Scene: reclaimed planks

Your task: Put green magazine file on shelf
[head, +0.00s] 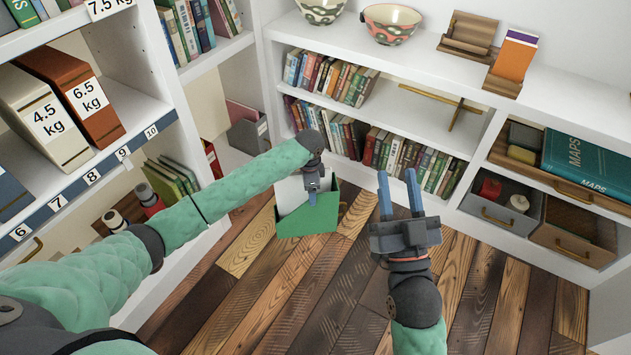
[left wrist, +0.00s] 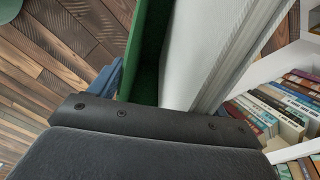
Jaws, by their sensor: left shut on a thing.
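The green magazine file (head: 308,222) hangs upright over or near the wooden floor, with white papers inside. My left gripper (head: 312,194) is shut on its near wall from above. I cannot tell the file's height above the floor. My right gripper (head: 400,190) is open and empty, right of the file. The white shelf unit (head: 155,118) on the left has a numbered strip and binders above it.
Low white bookshelves (head: 400,110) with books stand behind the file. A grey file box (head: 247,136) stands in the back left corner. Drawers (head: 575,238) and a maps box (head: 590,160) are at right. The plank floor (head: 330,290) in front is clear.

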